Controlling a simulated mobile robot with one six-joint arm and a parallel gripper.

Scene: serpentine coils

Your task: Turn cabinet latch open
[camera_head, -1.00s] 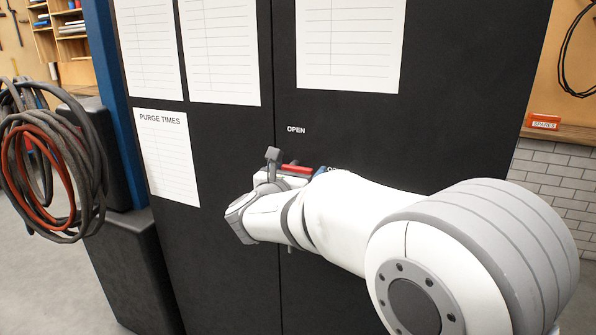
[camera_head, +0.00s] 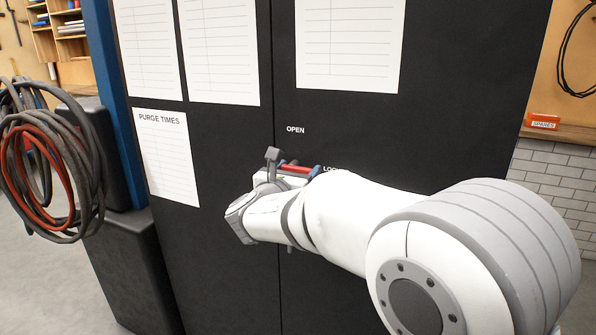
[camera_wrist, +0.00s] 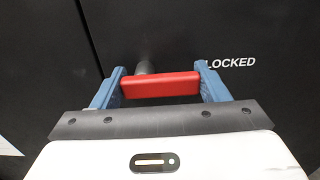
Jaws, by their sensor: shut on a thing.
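The cabinet (camera_head: 440,120) is black with a vertical seam between its doors. Its latch has a red handle (camera_wrist: 160,84) lying about level, near a grey pivot (camera_wrist: 146,67) on the door in the wrist view. The red handle also shows in the head view (camera_head: 297,168). My gripper (camera_wrist: 158,88) has its blue fingers shut on the two ends of the red handle. The white word LOCKED (camera_wrist: 230,62) is right of the handle, and the word OPEN (camera_head: 295,130) is above it. My arm hides the lower part of the latch in the head view.
Paper sheets, one headed PURGE TIMES (camera_head: 165,155), are on the cabinet doors. Coiled grey and red hoses (camera_head: 50,165) hang at the left. An orange SPARES box (camera_head: 543,121) sits on a shelf at the right. The cabinet front above the handle is free.

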